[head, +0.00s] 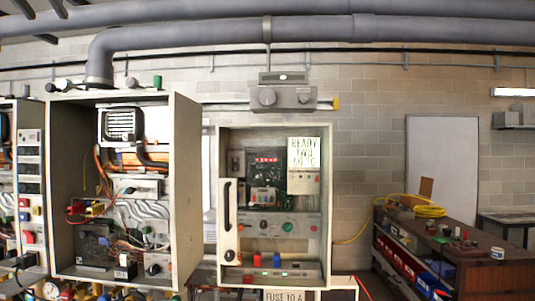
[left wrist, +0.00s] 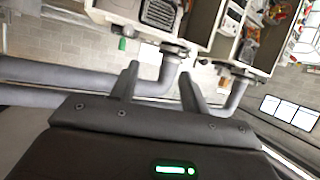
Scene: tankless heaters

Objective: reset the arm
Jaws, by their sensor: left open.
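My left gripper (left wrist: 159,72) shows in the left wrist view with its two dark fingers apart and nothing between them. Beyond the fingers are a grey pipe and the heater cabinets, which appear upside down in that view. A green light glows on the gripper's dark body. I cannot clearly make out either gripper in the head view. My right gripper is not seen.
An open heater cabinet (head: 186,190) with wiring stands at the left. A control cabinet (head: 326,215) with a "READY TWO" note is beside it. Large grey pipes (head: 200,42) run overhead. A bench (head: 490,272) with yellow hose (head: 429,211) is at right.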

